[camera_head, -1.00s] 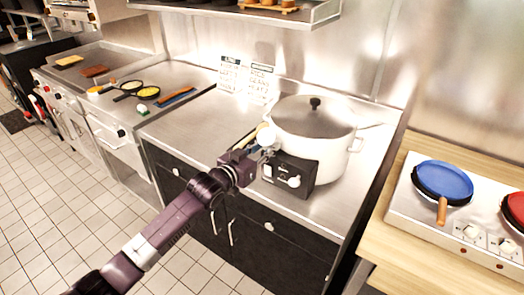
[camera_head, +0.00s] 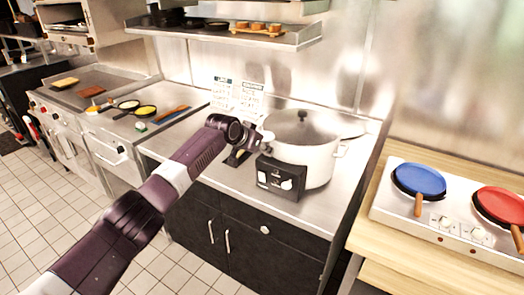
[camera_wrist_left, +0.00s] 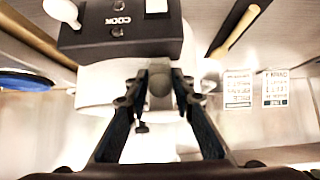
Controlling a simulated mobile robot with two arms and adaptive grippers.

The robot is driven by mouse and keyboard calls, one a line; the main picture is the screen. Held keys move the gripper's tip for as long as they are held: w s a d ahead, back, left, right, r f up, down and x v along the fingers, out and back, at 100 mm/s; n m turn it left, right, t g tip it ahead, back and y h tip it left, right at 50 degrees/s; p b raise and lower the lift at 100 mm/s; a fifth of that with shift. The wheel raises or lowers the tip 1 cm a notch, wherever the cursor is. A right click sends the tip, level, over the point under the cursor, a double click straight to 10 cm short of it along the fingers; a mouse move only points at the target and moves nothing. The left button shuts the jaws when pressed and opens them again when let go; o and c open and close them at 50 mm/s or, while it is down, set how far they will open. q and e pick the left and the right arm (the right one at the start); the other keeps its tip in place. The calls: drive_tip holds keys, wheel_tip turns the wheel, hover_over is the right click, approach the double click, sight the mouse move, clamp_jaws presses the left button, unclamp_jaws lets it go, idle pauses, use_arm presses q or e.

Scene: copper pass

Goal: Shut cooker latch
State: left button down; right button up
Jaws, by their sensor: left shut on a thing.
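In the left wrist view the box (camera_wrist_left: 120,35) is upside down and marked COOK. My left gripper (camera_wrist_left: 160,84) is at the cooker's left side, its fingers closed around a small rounded grey piece, which seems to be the latch (camera_wrist_left: 160,81). In the head view my wrist hides most of this contact. My right gripper is out of view.
The steel counter (camera_head: 230,185) carries the cooker. Two label cards (camera_head: 250,97) stand against the wall behind. At the right, a stove holds a blue pan (camera_head: 420,180) and a red pan (camera_head: 500,205). A shelf (camera_head: 200,38) hangs above.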

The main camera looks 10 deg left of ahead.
use_arm(q)
drive_tip(key=shift+w+r+g+y, duration=0.1)
drive_tip(key=shift+w+g+y, duration=0.15)
drive_tip(key=shift+g, duration=0.45)
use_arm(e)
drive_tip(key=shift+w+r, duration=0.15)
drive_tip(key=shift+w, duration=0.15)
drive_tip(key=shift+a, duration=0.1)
use_arm(q)
drive_tip(key=c, duration=1.8)
unclamp_jaws()
drive_tip(key=shift+d, duration=0.1)
drive_tip(key=shift+o, duration=0.2)
drive_tip(key=v, duration=1.2)
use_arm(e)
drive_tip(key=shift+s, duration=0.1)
